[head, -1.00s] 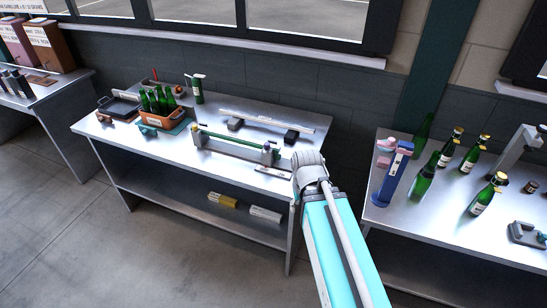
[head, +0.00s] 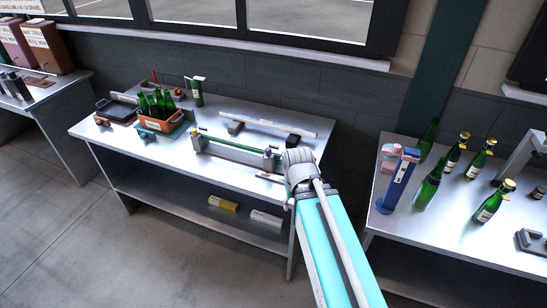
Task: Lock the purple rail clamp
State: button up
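A small purple part (head: 268,152), which looks like the rail clamp, sits at the right end of a long grey fixture with a green rod (head: 232,144) on the middle bench. It is too small to tell whether its lever is open or locked. The grey wrist of my arm is just to its right in the picture and covers the bench there. My gripper is hidden behind the wrist, so its fingers and any contact with the clamp do not show.
Behind the fixture lies a pale rail (head: 268,125) on dark blocks. An orange crate (head: 165,125) of green bottles stands left on the bench (head: 130,150). A right-hand bench holds several bottles and a blue stand (head: 400,180). Floor at the front left is clear.

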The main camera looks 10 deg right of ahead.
aim_at(268, 149)
jog(key=i, duration=0.85)
jog(key=z, duration=0.05)
